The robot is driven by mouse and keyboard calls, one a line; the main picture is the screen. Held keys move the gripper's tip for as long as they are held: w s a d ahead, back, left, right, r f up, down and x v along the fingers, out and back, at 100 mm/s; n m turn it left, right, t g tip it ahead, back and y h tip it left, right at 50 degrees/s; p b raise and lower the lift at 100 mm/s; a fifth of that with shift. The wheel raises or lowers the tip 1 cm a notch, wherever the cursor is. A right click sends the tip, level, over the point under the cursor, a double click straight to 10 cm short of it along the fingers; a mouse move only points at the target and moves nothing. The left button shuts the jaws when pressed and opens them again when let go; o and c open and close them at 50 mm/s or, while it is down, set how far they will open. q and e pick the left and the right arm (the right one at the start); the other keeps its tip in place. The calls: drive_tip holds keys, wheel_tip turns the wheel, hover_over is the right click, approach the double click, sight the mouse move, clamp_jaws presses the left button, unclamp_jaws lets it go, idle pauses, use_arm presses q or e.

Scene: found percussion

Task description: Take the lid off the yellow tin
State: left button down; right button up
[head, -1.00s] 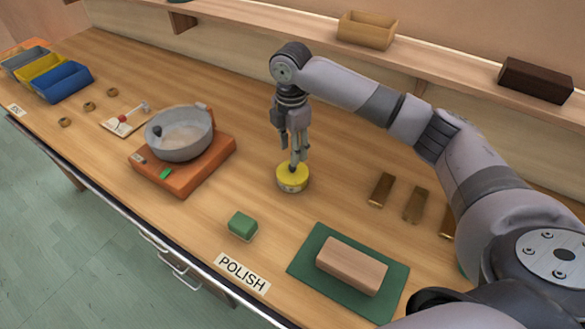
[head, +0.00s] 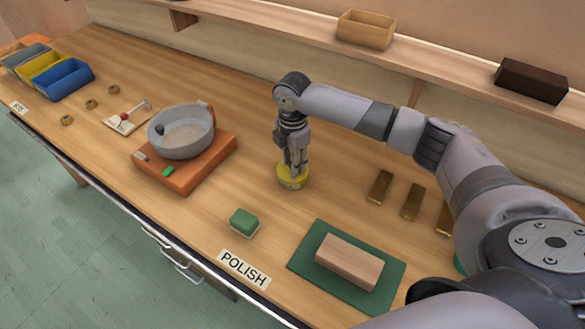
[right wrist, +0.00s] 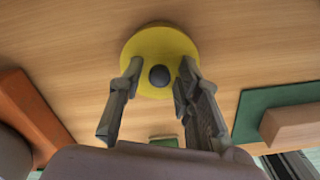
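The yellow tin (head: 291,182) stands on the wooden bench, its round yellow lid on top. In the right wrist view the lid (right wrist: 145,48) shows a dark round knob (right wrist: 159,75) at its middle. My right gripper (head: 292,168) points straight down over the tin, its fingertips at the lid. In the right wrist view my right gripper (right wrist: 159,76) is open, one finger on each side of the knob with gaps between. My left gripper is in neither view.
An orange base with a grey pan (head: 180,135) stands left of the tin. A green block (head: 244,222) lies in front. A wooden block (head: 349,261) rests on a green mat (head: 310,240). Brass bars (head: 380,186) lie to the right. A shelf (head: 250,22) runs behind.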

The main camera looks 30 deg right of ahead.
clamp_jaws()
drive_tip(key=shift+r, duration=0.15)
